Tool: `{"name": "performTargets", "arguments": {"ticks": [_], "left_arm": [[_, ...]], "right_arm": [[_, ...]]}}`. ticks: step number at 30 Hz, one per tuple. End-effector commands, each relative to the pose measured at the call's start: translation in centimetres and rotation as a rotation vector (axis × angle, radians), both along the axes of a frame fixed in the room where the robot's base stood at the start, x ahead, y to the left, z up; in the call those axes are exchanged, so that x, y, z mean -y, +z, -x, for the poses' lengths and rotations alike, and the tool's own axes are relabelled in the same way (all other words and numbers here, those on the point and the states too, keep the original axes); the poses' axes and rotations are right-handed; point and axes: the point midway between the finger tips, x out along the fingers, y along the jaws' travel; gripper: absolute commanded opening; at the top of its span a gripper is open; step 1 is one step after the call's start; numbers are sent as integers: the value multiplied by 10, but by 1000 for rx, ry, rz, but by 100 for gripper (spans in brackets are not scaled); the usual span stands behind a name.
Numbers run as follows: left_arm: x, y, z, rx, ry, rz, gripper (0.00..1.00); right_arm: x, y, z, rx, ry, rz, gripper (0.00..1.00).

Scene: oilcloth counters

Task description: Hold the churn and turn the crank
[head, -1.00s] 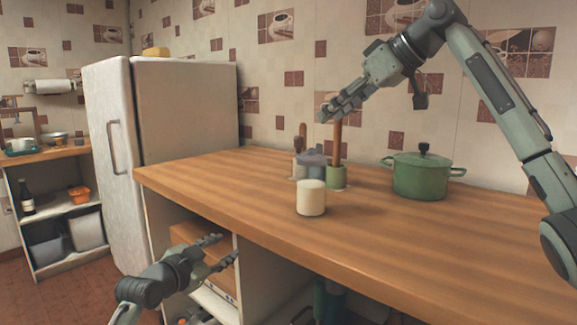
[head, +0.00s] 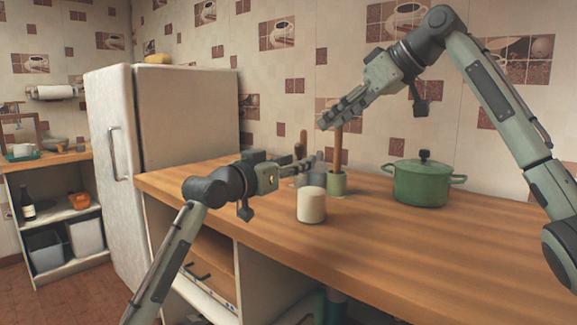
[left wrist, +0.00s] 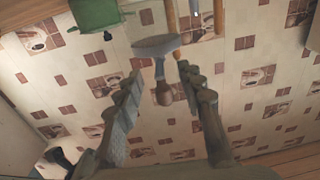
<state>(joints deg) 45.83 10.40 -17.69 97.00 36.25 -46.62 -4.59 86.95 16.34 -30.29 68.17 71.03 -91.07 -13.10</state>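I cannot tell for sure which piece is the churn. A grey piece with an upright brown wooden handle (head: 303,138) stands on the counter, mostly hidden by my left gripper (head: 312,164). My left gripper is open and empty over the counter. In the left wrist view the grey piece (left wrist: 155,46) lies just beyond and between its spread fingers (left wrist: 161,73). My right gripper (head: 326,119) is at the rod's top; whether it grips is unclear.
A cream cylinder (head: 311,206) stands in front of my left gripper. A green lidded pot (head: 421,185) is to the right. The wooden counter (head: 450,250) is clear at the front right. A white fridge (head: 185,110) stands at the left.

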Motion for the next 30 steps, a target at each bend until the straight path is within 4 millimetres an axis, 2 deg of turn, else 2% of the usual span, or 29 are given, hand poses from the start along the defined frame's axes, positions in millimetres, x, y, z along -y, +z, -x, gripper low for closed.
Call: {"name": "performTargets", "arguments": {"ticks": [6, 12, 23, 30], "left_arm": [[20, 0, -29, 0, -1, 0, 38], [30, 0, -47, 1, 0, -2, 38], [33, -1, -51, 2, 0, -3, 38], [33, -1, -51, 2, 0, -3, 8]], "right_arm": [[0, 0, 0, 0, 0, 0, 34], [0, 0, 0, 0, 0, 0, 34], [0, 0, 0, 0, 0, 0, 34], [0, 0, 0, 0, 0, 0, 34]]}}
